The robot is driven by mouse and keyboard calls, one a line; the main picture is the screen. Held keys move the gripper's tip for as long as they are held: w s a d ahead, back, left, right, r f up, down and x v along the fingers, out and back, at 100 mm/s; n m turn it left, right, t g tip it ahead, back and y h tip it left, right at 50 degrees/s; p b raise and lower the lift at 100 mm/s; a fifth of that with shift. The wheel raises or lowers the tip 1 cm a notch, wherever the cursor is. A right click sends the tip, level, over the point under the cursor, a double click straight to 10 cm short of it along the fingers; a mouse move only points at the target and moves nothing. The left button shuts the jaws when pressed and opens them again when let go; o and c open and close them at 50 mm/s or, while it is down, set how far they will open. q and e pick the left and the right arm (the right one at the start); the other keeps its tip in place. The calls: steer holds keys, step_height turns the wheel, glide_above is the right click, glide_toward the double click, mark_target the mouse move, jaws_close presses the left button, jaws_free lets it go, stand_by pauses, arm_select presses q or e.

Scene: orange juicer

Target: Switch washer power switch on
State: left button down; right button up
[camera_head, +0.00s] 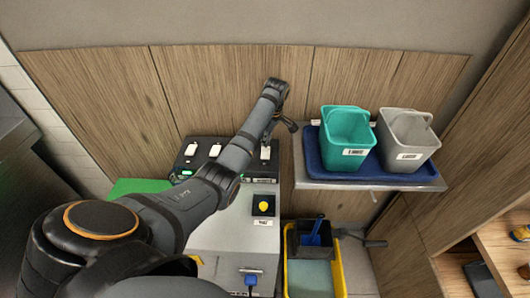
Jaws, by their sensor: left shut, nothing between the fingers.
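The machine (225,228) is a light grey box with a dark panel at its back. The panel has a white rocker switch at the left (191,149), a white switch beside it (214,151) and another white switch at the right (265,153). Their labels are too small to read, so I cannot tell which is the washer's. A green light glows near the left switch. My left arm crosses the panel and hides part of it. My left gripper (280,124) is shut and empty, above the right switch; contact cannot be told. My right gripper is not in view.
A yellow button (263,206) and a blue part (250,279) are on the machine's top and front. Right of it, a shelf (310,184) bears a blue tray (311,150) with a teal bucket (334,138) and a grey bucket (412,154). A wood-panelled wall stands behind.

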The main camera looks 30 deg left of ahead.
arm_select(q)
steer(key=shift+f, duration=0.8)
step_height(320, 180, up, 7)
steer(key=p, duration=0.8)
steer(key=shift+r, duration=0.1)
stand_by(0.5)
